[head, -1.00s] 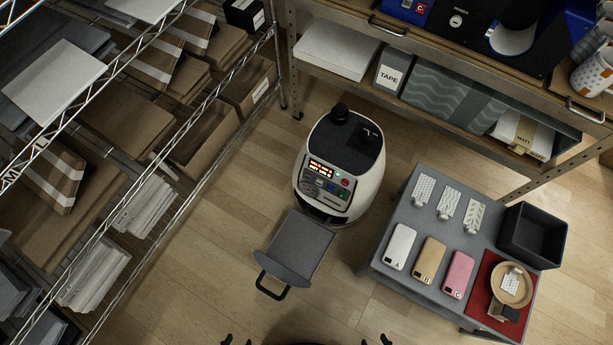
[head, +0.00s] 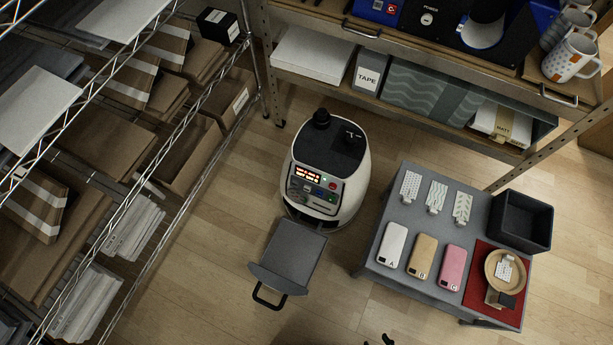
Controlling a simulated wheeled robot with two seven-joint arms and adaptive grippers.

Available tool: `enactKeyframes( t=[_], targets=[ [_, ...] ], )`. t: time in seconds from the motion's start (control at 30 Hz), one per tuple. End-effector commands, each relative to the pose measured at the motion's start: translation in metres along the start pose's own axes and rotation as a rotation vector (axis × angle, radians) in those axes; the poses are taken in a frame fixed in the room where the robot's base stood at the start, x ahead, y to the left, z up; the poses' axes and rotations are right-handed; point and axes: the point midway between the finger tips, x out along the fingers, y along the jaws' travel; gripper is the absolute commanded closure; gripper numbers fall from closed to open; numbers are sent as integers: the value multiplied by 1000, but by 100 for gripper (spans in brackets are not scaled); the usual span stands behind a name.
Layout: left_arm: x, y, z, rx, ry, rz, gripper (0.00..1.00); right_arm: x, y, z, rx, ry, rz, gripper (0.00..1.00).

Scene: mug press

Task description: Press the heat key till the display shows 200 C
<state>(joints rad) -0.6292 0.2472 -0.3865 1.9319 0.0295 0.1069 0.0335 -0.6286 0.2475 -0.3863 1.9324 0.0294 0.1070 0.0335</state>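A white, rounded heat press with a black top (head: 330,160) stands on the floor in the middle of the head view. Its dark front panel carries a lit red display (head: 307,174), whose digits are too small to read. Small keys (head: 310,190) sit below the display, with a red button (head: 332,186) at the right; I cannot tell which is the heat key. Only the fingertips of my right gripper (head: 377,341) show at the bottom edge, apart from each other and far from the panel. My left gripper is out of view.
A grey pull-out plate (head: 289,255) with a black handle extends from the press's front. To its right is a grey table (head: 372,258) with phone cases, patterned tags and a black bin (head: 521,222). Wire shelves line the left; a workbench stands behind.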

Motion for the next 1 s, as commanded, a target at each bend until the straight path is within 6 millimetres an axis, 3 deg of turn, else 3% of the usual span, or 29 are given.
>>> enactKeyframes(
  t=[0.17,0.73,1.0],
  targets=[
    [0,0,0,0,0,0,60,0,0,0,0,0,0,61],
    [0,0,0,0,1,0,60,0,0,0,0,0,0,100],
    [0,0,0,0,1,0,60,0,0,0,0,0,0,100]
  ],
)
